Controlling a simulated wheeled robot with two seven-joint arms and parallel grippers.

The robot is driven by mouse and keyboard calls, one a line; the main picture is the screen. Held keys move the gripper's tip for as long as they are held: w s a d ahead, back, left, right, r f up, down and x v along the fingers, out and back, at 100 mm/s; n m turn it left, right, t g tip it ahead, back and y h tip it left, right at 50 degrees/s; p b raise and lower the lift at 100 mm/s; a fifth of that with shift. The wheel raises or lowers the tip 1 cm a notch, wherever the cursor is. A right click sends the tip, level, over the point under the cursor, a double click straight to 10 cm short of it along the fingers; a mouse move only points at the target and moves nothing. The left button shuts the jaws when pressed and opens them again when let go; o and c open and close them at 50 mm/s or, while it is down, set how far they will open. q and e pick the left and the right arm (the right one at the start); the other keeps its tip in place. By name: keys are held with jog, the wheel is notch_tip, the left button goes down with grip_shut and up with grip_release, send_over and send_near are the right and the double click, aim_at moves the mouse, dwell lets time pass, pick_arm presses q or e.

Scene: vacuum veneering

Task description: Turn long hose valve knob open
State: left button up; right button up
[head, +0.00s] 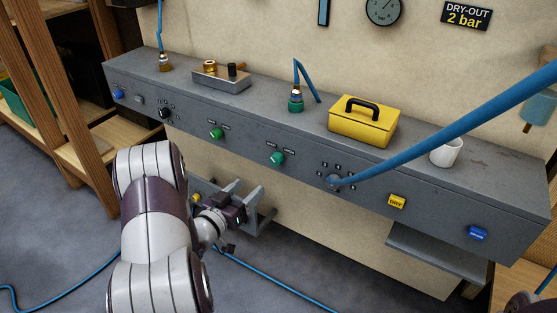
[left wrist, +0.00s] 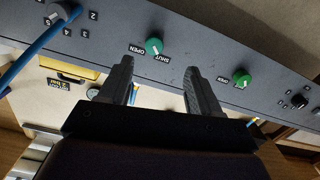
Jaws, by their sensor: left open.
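Two green valve knobs sit on the front of the grey console. The right one (head: 277,158) is beside the numbered dial, and it also shows in the left wrist view (left wrist: 154,46), between OPEN and SHUT labels. The other green knob (head: 217,133) is to its left and shows at the right in the left wrist view (left wrist: 241,79). I cannot tell which knob belongs to the long hose. My left gripper (head: 244,190) is open and empty, below the console front. In the wrist view its fingers (left wrist: 158,78) point toward the panel, apart from both knobs. My right gripper is not in view.
A blue hose (head: 440,132) crosses in front of the console at right, over the dial (head: 335,180). A yellow toolbox (head: 362,124), a white mug (head: 446,152) and hose fittings stand on top. Yellow (head: 397,202) and blue (head: 477,233) buttons are farther right. Another hose lies on the floor.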

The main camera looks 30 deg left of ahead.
aim_at(274, 161)
pick_arm(q)
jog(key=shift+t, duration=0.3)
jog(key=w+b, duration=0.1)
jog(key=w, duration=0.3)
jog(key=w+d+b, duration=0.1)
jog(key=w, duration=0.3)
jog(key=w+r+b, duration=0.1)
jog(key=w, duration=0.2)
jog(key=shift+w+d, duration=0.15)
jog(key=shift+w, duration=0.55)
jog(key=shift+r, duration=0.1)
jog(key=c, duration=1)
jog(key=shift+c, duration=0.2)
